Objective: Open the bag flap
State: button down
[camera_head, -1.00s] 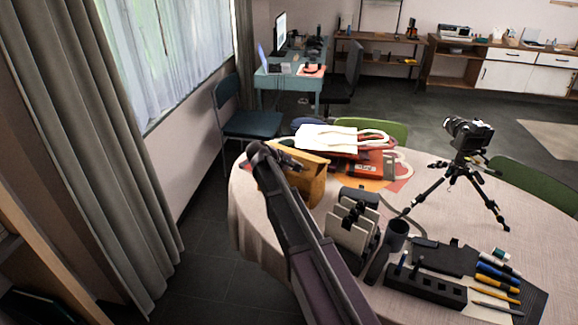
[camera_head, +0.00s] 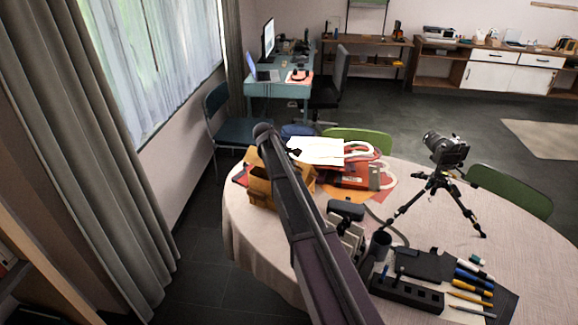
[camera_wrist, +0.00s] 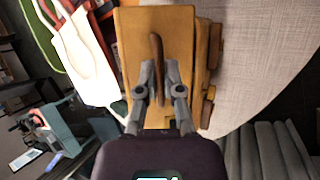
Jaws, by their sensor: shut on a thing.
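The tan bag (camera_head: 262,192) stands on the near left part of the round table, partly hidden behind my arm. A dark gap shows in its upper part, with tan panels standing around it. In the wrist view the bag's tan surface (camera_wrist: 182,22) fills the middle, with a narrow brown strap-like piece (camera_wrist: 156,45) on it. My gripper (camera_wrist: 158,76) is shut on this part of the bag, its fingertips at the brown piece. Whether they pinch the strap or the flap edge is hard to tell. In the head view my arm hides most of the gripper.
A camera on a tripod (camera_head: 440,180) stands to the right. The right part of the tablecloth (camera_head: 520,240) is clear.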

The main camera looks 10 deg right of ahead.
jog(key=shift+g+y, duration=0.3)
jog(key=shift+g, duration=0.1)
jog(key=w+d+r+p, duration=0.3)
jog(key=w+r+p, duration=0.1)
jog(key=shift+d, duration=0.25)
jog(key=w+d+p, duration=0.1)
jog(key=w+d, duration=0.5)
jog(key=shift+w+r, duration=0.15)
jog(key=shift+r, duration=0.25)
jog(key=c, duration=0.8)
grip_release()
jog(key=shift+o, duration=0.2)
jog(key=shift+r, duration=0.15)
jog(key=w+r+p, duration=0.9)
jog(key=r+p, duration=0.3)
jog(key=p, duration=0.1)
jog(key=shift+w+d+r, duration=0.15)
jog(key=shift+w+r, duration=0.1)
dwell(0.4)
dwell(0.5)
